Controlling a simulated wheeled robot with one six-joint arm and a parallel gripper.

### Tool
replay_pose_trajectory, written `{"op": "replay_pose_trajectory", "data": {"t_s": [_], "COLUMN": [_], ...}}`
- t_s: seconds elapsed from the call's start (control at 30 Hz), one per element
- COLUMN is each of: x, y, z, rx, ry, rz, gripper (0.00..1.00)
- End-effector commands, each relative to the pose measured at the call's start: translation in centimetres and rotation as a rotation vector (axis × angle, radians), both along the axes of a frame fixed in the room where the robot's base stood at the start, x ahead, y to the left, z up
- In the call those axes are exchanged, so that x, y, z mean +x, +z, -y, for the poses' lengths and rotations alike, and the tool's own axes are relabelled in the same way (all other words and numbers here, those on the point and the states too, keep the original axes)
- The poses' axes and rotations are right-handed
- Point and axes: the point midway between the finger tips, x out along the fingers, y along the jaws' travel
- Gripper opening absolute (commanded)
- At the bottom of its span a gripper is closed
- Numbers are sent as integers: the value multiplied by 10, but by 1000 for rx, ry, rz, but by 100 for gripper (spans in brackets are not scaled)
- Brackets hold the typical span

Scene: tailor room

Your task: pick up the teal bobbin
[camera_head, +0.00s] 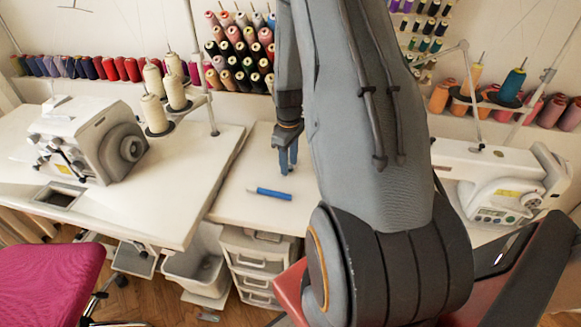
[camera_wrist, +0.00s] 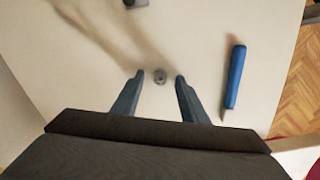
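My gripper (camera_head: 288,168) points down over the white table between the two sewing machines. In the wrist view its two blue-grey fingers (camera_wrist: 159,75) are apart, with nothing held. A small round grey piece with a darker centre (camera_wrist: 160,77) shows between the fingertips, apart from both. It looks like a bobbin, but its colour reads grey, and I cannot tell if it is the teal one. I cannot make it out in the head view, where my gripper may hide it. The height of the fingertips above it is unclear.
A blue-handled tool (camera_head: 270,193) lies on the table (camera_head: 240,212), right of my fingers in the wrist view (camera_wrist: 235,76). A dark object (camera_wrist: 136,3) is at that view's top edge. Sewing machines (camera_head: 90,140) (camera_head: 500,180) flank the table. A teal thread cone (camera_head: 512,85) stands right.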

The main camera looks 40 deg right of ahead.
Motion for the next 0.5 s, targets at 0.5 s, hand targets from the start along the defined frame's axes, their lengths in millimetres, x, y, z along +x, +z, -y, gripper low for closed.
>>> {"op": "replay_pose_trajectory", "data": {"t_s": [0.5], "x": [0], "y": [-1], "z": [0], "rx": [0], "ry": [0], "rz": [0], "gripper": [0]}}
